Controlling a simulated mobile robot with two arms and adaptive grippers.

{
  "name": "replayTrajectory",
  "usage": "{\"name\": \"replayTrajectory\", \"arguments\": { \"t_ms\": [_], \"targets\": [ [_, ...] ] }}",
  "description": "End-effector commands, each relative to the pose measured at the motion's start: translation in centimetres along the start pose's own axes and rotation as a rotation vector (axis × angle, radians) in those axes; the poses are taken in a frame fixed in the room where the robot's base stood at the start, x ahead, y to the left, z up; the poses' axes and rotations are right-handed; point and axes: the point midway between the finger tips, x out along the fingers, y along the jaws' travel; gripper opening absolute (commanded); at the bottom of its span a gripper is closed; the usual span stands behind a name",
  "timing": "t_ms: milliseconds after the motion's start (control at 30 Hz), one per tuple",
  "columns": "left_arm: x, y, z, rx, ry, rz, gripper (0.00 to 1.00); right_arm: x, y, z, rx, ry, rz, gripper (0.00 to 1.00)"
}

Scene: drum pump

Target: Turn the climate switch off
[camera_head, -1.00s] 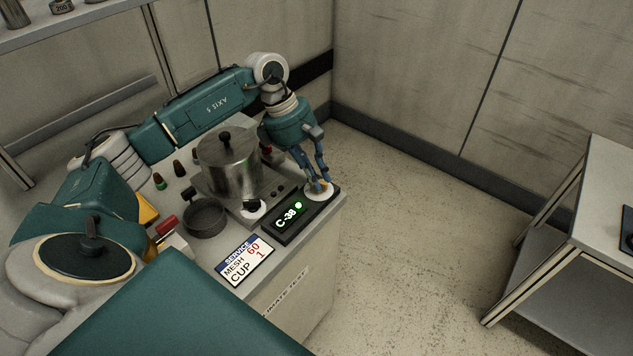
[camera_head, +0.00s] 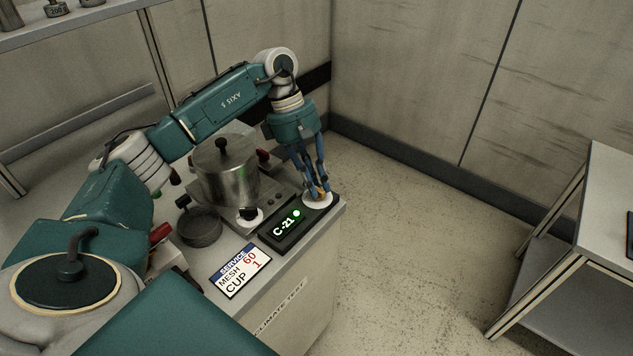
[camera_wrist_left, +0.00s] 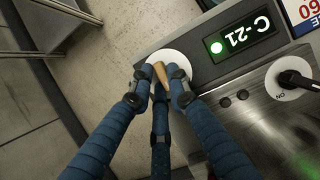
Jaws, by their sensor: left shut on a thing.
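A tan switch handle (camera_wrist_left: 161,76) stands on a round white plate (camera_head: 316,204) at the right end of the cabinet top. My left gripper (camera_head: 318,192) reaches down from above and is shut on this handle. In the left wrist view its blue fingers (camera_wrist_left: 160,80) close around the handle from several sides and hide part of it. Beside the plate, a black display (camera_head: 284,228) reads C-21, with a green light (camera_wrist_left: 216,47) lit. My right gripper is not in view.
A lidded metal pot (camera_head: 227,172) stands close behind the display, beside my left forearm. A dark mesh cup (camera_head: 201,226) and a service card (camera_head: 240,271) lie to the left. A side table (camera_head: 590,215) stands at the right, with bare floor between.

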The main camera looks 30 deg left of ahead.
Motion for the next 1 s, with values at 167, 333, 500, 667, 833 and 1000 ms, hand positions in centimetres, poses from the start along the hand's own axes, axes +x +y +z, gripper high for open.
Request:
{"name": "replayTrajectory", "arguments": {
  "t_ms": [167,333,500,667,833,1000],
  "targets": [
    [-0.1,0.1,0.0,-0.001,0.000,0.004,0.22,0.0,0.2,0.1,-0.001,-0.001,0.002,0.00],
    [-0.1,0.1,0.0,-0.001,0.000,0.003,0.35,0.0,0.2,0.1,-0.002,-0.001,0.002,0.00],
    [-0.1,0.0,0.0,-0.002,0.000,0.002,0.35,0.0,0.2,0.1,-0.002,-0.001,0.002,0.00],
    [-1.1,0.1,0.0,-0.002,0.001,0.004,0.35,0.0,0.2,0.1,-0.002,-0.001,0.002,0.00],
    [-4.4,0.1,0.0,-0.002,0.000,0.007,0.35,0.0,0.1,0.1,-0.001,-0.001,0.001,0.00],
    [-8.1,0.1,0.0,-0.003,0.000,0.007,0.35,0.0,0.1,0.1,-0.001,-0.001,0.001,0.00]
  ]
}}
